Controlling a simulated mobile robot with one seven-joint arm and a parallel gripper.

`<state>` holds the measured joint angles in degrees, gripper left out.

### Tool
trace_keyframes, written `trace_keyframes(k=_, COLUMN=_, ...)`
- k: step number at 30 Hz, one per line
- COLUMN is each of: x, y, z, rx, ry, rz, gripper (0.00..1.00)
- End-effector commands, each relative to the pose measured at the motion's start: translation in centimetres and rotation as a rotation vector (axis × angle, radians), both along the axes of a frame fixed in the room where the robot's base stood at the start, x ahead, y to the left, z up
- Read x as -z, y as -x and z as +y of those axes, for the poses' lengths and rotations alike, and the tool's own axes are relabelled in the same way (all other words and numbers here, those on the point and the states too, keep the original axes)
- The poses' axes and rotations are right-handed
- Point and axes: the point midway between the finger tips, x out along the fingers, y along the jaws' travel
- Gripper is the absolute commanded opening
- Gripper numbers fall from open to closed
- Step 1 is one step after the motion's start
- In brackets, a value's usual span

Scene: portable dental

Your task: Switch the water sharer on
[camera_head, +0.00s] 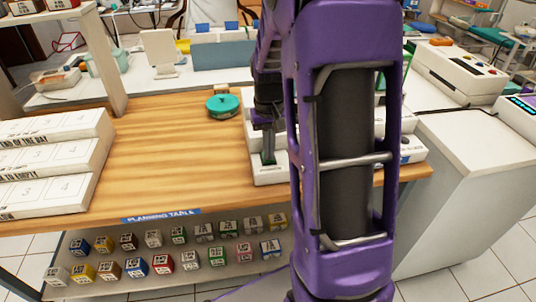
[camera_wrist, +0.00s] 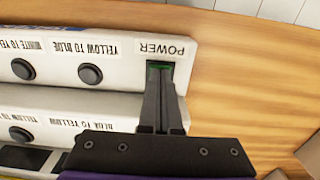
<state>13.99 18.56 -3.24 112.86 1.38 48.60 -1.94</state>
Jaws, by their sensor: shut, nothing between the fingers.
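The water sharer is a white stepped panel (camera_head: 268,177) on the wooden table, largely hidden behind my purple arm in the head view. In the wrist view its white face (camera_wrist: 118,72) fills the upper left, with round black buttons and printed labels that appear upside down. The label POWER (camera_wrist: 160,48) is at its right end. Just below that label is a green-edged switch (camera_wrist: 166,66), mostly covered by my fingers. My gripper (camera_wrist: 160,72) is shut and empty, its fingertips at the switch. Whether they touch it I cannot tell. It also shows in the head view (camera_head: 268,158).
A teal round object (camera_head: 223,106) sits on the table left of the panel. Small coloured cubes (camera_head: 163,264) stand on the shelf below. The middle of the tabletop (camera_head: 165,140) is clear.

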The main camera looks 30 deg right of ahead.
Motion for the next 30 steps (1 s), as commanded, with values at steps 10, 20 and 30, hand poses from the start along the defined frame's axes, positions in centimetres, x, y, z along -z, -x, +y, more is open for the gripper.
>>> trace_keyframes(k=10, x=-1.3, y=0.0, z=0.0, rx=0.0, ry=0.0, rz=0.0, gripper=0.0)
trace_keyframes(k=20, x=-4.0, y=0.0, z=0.0, rx=0.0, ry=0.0, rz=0.0, gripper=0.0)
trace_keyframes(k=30, x=-6.7, y=0.0, z=0.0, rx=0.0, ry=0.0, rz=-0.001, gripper=0.0)
